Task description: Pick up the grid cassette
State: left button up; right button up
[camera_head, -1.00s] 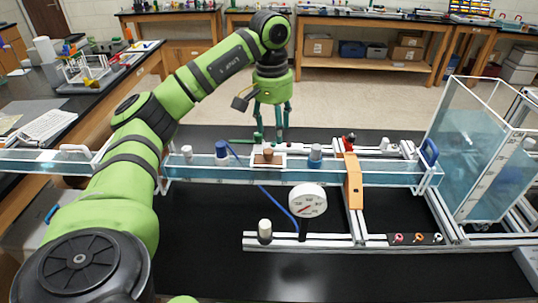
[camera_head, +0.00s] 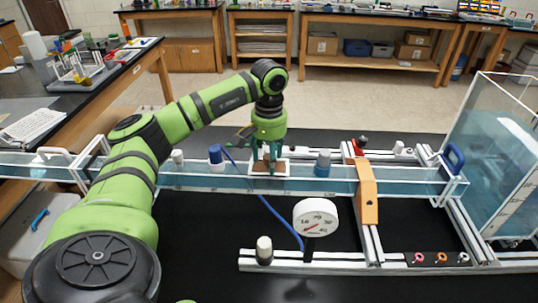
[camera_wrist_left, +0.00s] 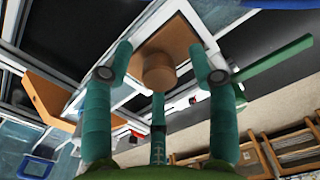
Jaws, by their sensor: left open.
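The grid cassette (camera_head: 284,164) sits in the long clear water channel (camera_head: 210,182); it looks like a white-framed piece with a brown top and round brown knob. My left gripper (camera_head: 269,170) points down over it, and its fingers partly hide it in the head view. In the left wrist view the brown knob (camera_wrist_left: 158,72) lies between the open teal fingers of the left gripper (camera_wrist_left: 159,56), with a gap on both sides. My right gripper is not in view.
A blue-topped fitting (camera_head: 216,157) stands left of the gripper and a grey-blue one (camera_head: 322,162) stands right of it. An orange bracket (camera_head: 367,192) crosses the channel further right. A round gauge (camera_head: 315,217) with a blue hose is in front.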

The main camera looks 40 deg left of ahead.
pick_arm(q)
jog(key=shift+f, duration=0.2)
grip_shut()
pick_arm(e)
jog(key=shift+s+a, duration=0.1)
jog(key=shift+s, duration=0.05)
pick_arm(q)
jog(key=shift+r, duration=0.15)
